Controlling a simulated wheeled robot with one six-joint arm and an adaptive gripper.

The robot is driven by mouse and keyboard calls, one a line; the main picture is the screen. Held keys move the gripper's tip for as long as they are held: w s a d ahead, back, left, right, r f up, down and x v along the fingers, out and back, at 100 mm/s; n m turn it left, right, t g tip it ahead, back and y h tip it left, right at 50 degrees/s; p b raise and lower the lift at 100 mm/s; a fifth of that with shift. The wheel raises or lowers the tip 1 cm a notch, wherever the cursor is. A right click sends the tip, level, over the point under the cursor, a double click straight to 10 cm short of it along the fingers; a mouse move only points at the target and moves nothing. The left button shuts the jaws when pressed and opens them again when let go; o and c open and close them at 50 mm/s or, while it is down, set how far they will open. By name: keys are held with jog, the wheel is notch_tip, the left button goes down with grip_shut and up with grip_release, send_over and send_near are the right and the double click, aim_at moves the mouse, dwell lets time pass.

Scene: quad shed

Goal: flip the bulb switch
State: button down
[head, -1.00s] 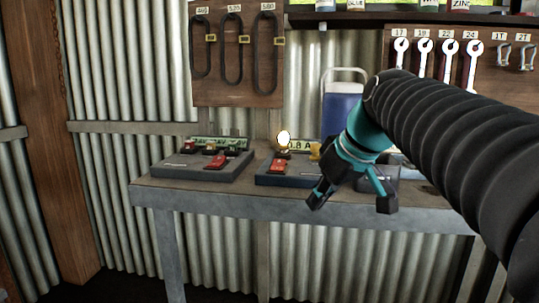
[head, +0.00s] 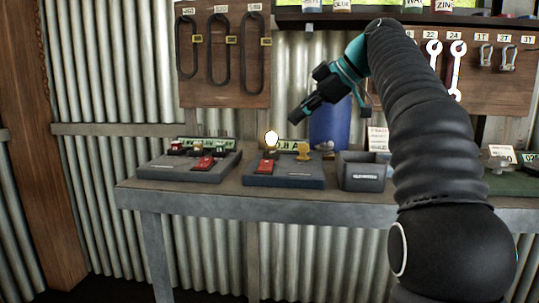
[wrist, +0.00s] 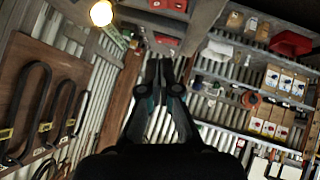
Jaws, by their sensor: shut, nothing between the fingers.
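A lit bulb (head: 271,138) stands on a dark panel (head: 284,180) on the bench, with a red switch (head: 267,166) in front of it and a yellow piece to its right. A second panel (head: 188,165) to the left carries another red switch (head: 203,163) and small parts at its back. My gripper (head: 294,117) is shut and empty, raised above the bulb panel and a little right of the bulb, apart from everything. In the wrist view the shut fingers (wrist: 160,65) point away from the camera.
A grey bin (head: 361,172) stands right of the bulb panel, with a blue container (head: 329,128) behind. Belts (head: 219,50) and wrenches (head: 456,65) hang on wall boards. Shelves (wrist: 255,80) show in the wrist view. The bench's front edge (head: 200,195) is clear.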

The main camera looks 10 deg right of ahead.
dwell(0.4)
jog(key=b, duration=0.2)
send_over(262, 162)
jog(key=s+d, duration=0.1)
jog(key=s, duration=0.2)
notch_tip(262, 162, down, 7)
jog(key=shift+w+r, duration=0.1)
jog(key=shift+w+d+f+b, duration=0.15)
jog(key=shift+w+f+b, duration=0.05)
jog(key=shift+f, duration=0.4)
jog(key=shift+w+d+f+b, duration=0.15)
jog(key=shift+w+f, duration=0.05)
jog(key=shift+f, duration=0.35)
jog(key=shift+w+f, duration=0.25)
jog(key=shift+f, duration=0.35)
jog(key=shift+w+d+p, duration=0.1)
jog(key=shift+p, duration=0.4)
jog(key=shift+w+f+g, duration=0.1)
jog(key=shift+f+g, duration=0.15)
jog(key=shift+g, duration=0.05)
